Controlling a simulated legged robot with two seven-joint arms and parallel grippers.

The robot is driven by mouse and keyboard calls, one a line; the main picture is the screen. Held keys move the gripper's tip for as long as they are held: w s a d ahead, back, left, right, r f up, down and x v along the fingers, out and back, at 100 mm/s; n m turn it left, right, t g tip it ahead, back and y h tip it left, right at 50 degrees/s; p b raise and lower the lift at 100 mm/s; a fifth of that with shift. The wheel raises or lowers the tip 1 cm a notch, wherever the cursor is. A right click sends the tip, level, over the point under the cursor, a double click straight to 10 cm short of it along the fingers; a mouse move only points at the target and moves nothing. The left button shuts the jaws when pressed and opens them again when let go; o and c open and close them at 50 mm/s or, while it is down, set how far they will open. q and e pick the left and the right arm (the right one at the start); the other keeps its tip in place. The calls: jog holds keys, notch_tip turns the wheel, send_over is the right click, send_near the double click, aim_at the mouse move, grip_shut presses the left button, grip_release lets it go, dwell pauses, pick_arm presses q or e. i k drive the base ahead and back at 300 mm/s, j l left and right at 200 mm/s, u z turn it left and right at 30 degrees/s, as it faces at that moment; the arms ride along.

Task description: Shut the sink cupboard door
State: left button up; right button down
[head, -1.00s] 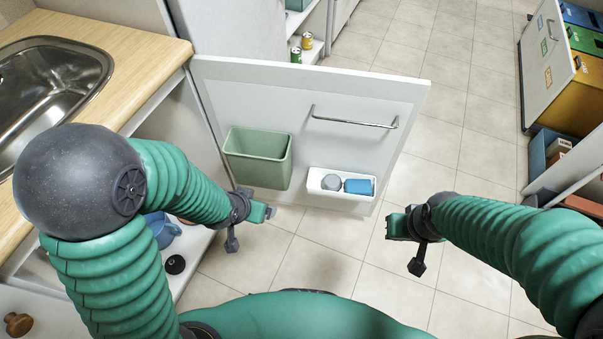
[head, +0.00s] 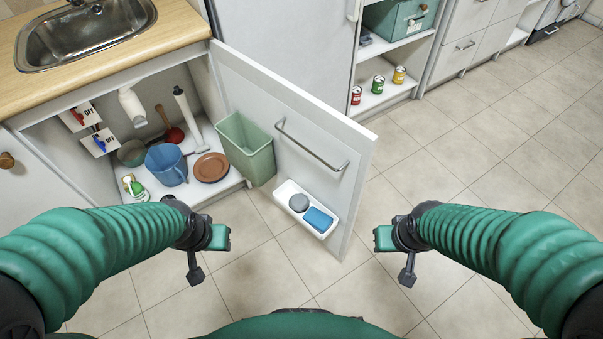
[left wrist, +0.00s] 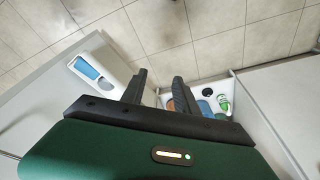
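The sink cupboard door (head: 300,122) stands wide open in the head view, its white inner face towards me. It carries a green bin (head: 246,150), a metal rail (head: 312,146) and a white tray (head: 307,209) with a grey round item and a blue block. My left gripper (head: 219,237) is in front of the open cupboard, left of the door's tray and apart from the door. In the left wrist view its two fingers (left wrist: 159,79) are apart and empty, with the door (left wrist: 60,110) at left. My right gripper (head: 385,238) is right of the door's free edge; its fingers are unclear.
The cupboard (head: 195,193) holds a blue jug (head: 166,165), a brown plate (head: 211,167), a spray bottle (head: 136,188) and other items. A sink (head: 87,30) is set in the wooden worktop above. Shelves with cans (head: 378,85) stand behind the door. Tiled floor at right is clear.

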aim_at(286, 141)
jog(key=i+l+u, duration=0.1)
jog(key=l+u, duration=0.3)
jog(key=l, duration=0.25)
jog(key=l+u, duration=0.4)
jog(key=l, duration=0.25)
jog(key=k+l+u, duration=0.15)
jog(key=l+u, duration=0.3)
jog(key=l, duration=0.2)
jog(key=i+l+u, duration=0.15)
jog(key=l+u, duration=0.3)
jog(key=l, duration=0.35)
jog(key=l+u, duration=0.45)
jog(key=l, duration=0.35)
jog(key=l+u, duration=0.45)
jog(key=l, duration=0.4)
jog(key=k+l+u, duration=0.15)
jog(key=l+u, duration=0.15)
jog(key=u, duration=0.15)
jog(key=k+l+u, duration=0.2)
jog(key=u, duration=0.25)
